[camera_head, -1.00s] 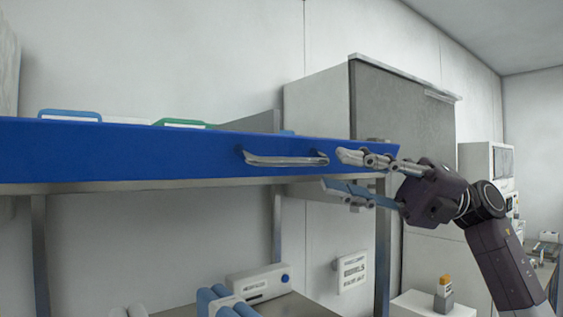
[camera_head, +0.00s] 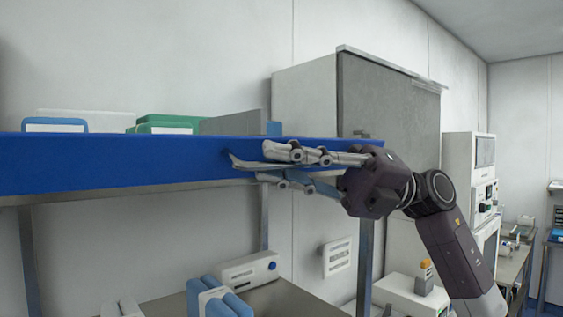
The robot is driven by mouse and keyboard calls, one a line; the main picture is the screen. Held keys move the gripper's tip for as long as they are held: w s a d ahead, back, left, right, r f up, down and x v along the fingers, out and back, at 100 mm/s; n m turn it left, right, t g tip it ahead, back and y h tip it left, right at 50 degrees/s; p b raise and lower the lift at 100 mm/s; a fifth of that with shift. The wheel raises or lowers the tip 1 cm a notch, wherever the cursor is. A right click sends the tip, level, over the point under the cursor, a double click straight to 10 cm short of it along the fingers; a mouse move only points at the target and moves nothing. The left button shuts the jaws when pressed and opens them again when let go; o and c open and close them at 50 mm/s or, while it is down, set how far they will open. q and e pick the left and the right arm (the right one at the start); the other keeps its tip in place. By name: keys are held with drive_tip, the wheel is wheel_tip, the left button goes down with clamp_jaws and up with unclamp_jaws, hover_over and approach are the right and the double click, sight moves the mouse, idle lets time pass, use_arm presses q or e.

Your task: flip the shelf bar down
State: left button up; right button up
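The blue shelf bar (camera_head: 110,165) runs along the front edge of the raised shelf, its broad face toward me. Its metal handle (camera_head: 238,163) is on the right part of the bar, and only the left end shows clearly. My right gripper (camera_head: 264,165) reaches in from the right, one finger above the handle and one below. The fingers look closed together on the handle, hiding most of it. My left gripper is out of view.
Blue-edged and green boxes (camera_head: 165,123) sit on the shelf behind the bar. Metal posts (camera_head: 365,255) hold the shelf up. A grey cabinet (camera_head: 385,110) stands behind at the right.

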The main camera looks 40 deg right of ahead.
clamp_jaws()
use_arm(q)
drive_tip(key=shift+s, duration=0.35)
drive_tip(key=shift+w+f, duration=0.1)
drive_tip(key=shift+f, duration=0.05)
